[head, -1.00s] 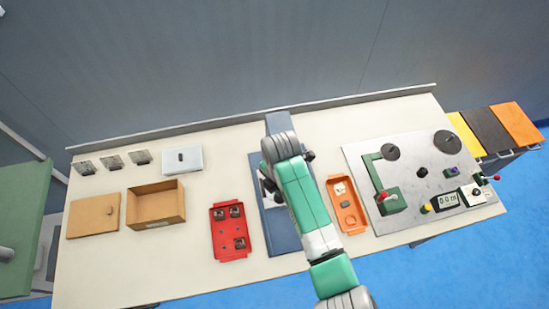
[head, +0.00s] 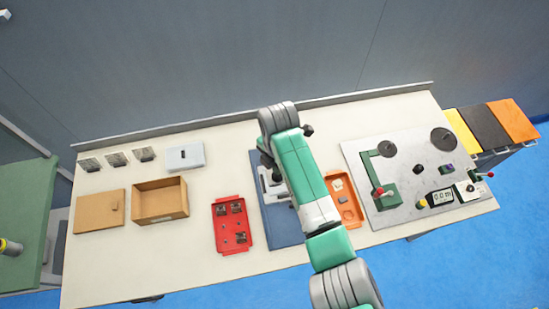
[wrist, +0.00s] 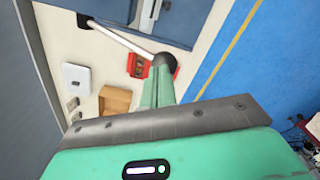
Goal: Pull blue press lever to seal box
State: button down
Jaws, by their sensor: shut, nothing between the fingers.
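The press with its blue base (head: 285,234) stands mid-bench, partly hidden by my arm. In the wrist view, a pale lever rod (wrist: 122,38) ends in a dark ball knob (wrist: 165,60). My gripper (wrist: 160,72) has its green fingers shut and empty, with the tips right at the knob. I cannot tell whether they touch it. In the head view, a dark knob (head: 308,130) shows beside my arm, which hides the fingers. The open brown box (head: 160,206) stands on the left of the bench, apart from the press. Its flat lid (head: 99,212) lies beside it.
A red tray (head: 232,238) with parts lies left of the press and an orange tray (head: 345,209) right of it. The winder plate (head: 412,205) fills the right end. A white block (head: 184,157) and several small grey pieces (head: 116,159) lie at the back left.

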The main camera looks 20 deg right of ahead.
jog(key=shift+w+d+r, duration=0.2)
jog(key=shift+w+r, duration=0.65)
jog(key=shift+r, duration=0.25)
notch_tip(320, 180, up, 6)
jog(key=p, duration=0.4)
